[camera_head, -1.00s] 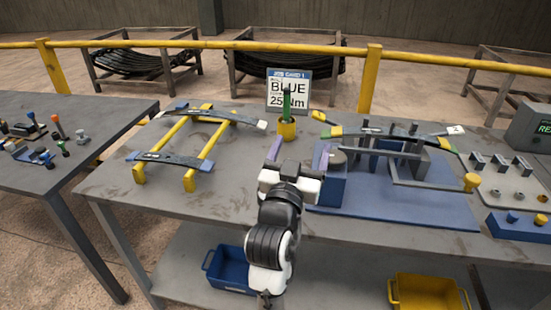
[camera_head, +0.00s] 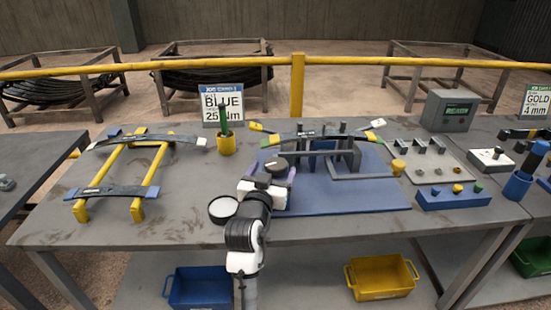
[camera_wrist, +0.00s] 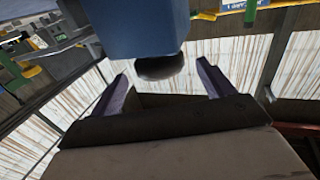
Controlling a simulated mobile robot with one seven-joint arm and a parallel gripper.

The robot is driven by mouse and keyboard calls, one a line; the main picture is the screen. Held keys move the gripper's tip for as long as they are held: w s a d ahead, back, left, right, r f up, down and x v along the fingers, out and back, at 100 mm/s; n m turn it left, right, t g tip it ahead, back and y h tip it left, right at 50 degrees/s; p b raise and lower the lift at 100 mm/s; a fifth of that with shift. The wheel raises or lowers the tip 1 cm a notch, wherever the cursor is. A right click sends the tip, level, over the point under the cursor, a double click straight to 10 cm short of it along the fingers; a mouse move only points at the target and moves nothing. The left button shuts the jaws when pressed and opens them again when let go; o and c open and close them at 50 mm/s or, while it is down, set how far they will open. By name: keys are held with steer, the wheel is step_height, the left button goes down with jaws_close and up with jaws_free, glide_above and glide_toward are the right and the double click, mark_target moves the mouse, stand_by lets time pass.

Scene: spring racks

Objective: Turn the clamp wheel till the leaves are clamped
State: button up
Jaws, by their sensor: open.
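The clamp wheel is a dark round knob (camera_head: 276,164) on the blue block at the left of the clamp fixture (camera_head: 350,190). In the wrist view the wheel (camera_wrist: 160,67) sits between my fingers, against the blue block (camera_wrist: 135,25). My gripper (camera_head: 270,179) is open at the wheel, with a gap seen on either side of it in the wrist view. The dark leaves (camera_head: 312,134) lie across the fixture among grey upright posts. Whether they are pressed tight cannot be told.
Two other leaves (camera_head: 172,138) rest on a yellow stand (camera_head: 137,208) at left. A yellow cup (camera_head: 226,145) holding a green tool stands behind my gripper. A job card (camera_head: 222,104) reads BLUE. A blue button box (camera_head: 450,197) is at right.

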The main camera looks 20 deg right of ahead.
mark_target(279, 157)
steer(key=shift+p+x, duration=0.4)
steer(key=shift+x, duration=1.55)
steer(key=c, duration=1)
steer(key=shift+o, duration=0.2)
steer(key=shift+f+b, duration=0.1)
steer(key=shift+b, duration=0.35)
